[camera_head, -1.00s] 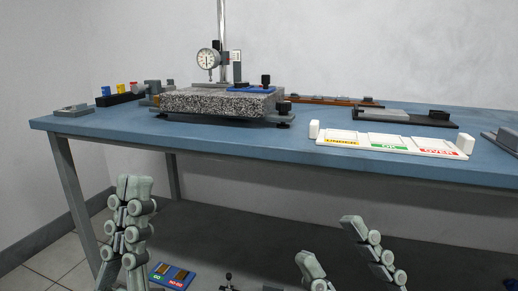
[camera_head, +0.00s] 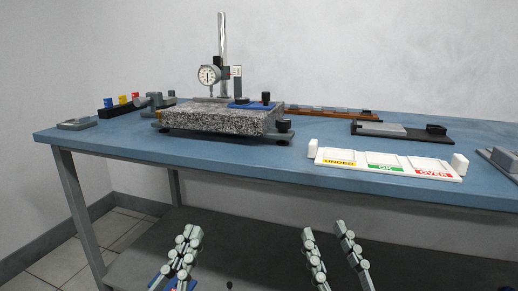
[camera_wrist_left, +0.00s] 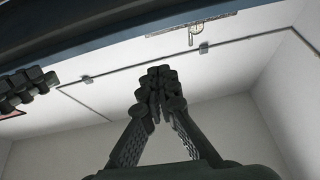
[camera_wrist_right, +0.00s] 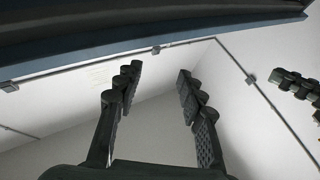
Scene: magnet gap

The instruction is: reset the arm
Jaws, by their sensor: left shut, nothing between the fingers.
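My left gripper (camera_head: 190,240) points up below the table's front edge in the head view. Its fingers are together with nothing between them, as the left wrist view (camera_wrist_left: 160,78) also shows. My right gripper (camera_head: 327,230) stands to its right, also below the table edge. Its two fingers are apart and empty, and the right wrist view (camera_wrist_right: 160,75) shows a clear gap between them. Both grippers are apart from the table and everything on it.
The blue table (camera_head: 240,165) carries a granite plate (camera_head: 215,118) with a dial gauge (camera_head: 209,74). A white UNDER/OK/OVER tray (camera_head: 388,161) lies near its front edge. A dark block with coloured tabs (camera_head: 120,107) sits at the left. A dark lower shelf (camera_head: 240,225) lies beneath.

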